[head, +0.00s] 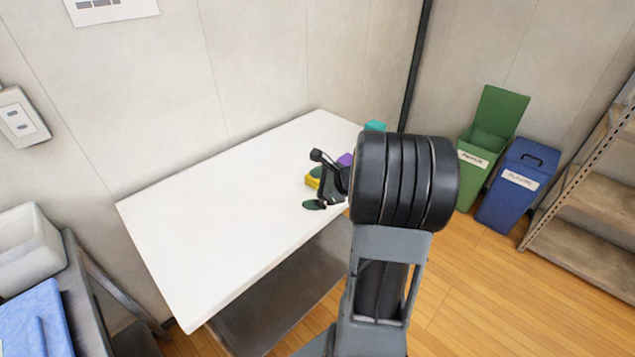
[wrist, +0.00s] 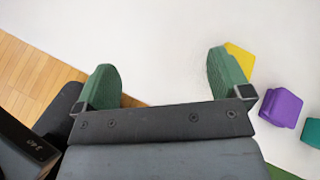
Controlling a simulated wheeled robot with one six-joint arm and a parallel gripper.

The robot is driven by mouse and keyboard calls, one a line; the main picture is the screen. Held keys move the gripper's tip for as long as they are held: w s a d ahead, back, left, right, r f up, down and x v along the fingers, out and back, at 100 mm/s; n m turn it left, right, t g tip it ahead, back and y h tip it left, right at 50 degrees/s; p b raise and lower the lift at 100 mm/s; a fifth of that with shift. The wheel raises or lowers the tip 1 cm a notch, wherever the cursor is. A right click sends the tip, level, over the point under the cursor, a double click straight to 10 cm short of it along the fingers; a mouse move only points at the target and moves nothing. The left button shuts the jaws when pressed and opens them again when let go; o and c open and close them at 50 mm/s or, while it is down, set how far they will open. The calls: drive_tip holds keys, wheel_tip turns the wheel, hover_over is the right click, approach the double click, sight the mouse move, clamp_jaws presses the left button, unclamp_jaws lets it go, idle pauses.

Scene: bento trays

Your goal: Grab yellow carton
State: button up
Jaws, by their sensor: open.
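The yellow carton (head: 312,182) is on the white table in the head view, partly hidden behind my gripper (head: 318,188). In the wrist view, the yellow carton (wrist: 241,60) shows just beyond the right finger, which hides part of it. My gripper (wrist: 163,80) is open, its two green fingers wide apart with only bare white tabletop between them. The carton is outside the jaws, to the right of the right finger; I cannot tell whether they touch.
A purple object (wrist: 281,107) and a teal object (wrist: 312,132) lie right of the carton. The white table (head: 220,215) is clear on its left side. A green bin (head: 483,150) and a blue bin (head: 510,190) stand on the floor at right, beside wooden shelves (head: 590,205).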

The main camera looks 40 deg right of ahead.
drive_tip(key=d+f+m+t+h, duration=0.1)
drive_tip(key=d+m, duration=0.1)
drive_tip(key=d, duration=0.1)
drive_tip(key=d+f+m+t+h, duration=0.1)
drive_tip(key=d+m, duration=0.2)
drive_tip(key=d, duration=0.1)
drive_tip(key=d+f+m+t+h, duration=0.1)
drive_tip(key=d+m, duration=0.1)
drive_tip(key=d, duration=0.2)
drive_tip(key=shift+w+d+m+t, duration=0.2)
drive_tip(key=shift+m+t, duration=0.1)
drive_tip(key=shift+m, duration=0.1)
drive_tip(key=x, duration=0.6)
drive_tip(key=shift+w+f, duration=0.15)
drive_tip(key=shift+w, duration=0.15)
drive_tip(key=shift+d+p+x, duration=0.15)
drive_tip(key=shift+x, duration=1.35)
drive_tip(key=shift+d+p+x, duration=0.1)
drive_tip(key=shift+p+x, duration=0.05)
drive_tip(key=shift+x, duration=1.35)
drive_tip(key=shift+f, duration=0.1)
drive_tip(key=shift+c, duration=0.4)
drive_tip(key=c, duration=0.9)
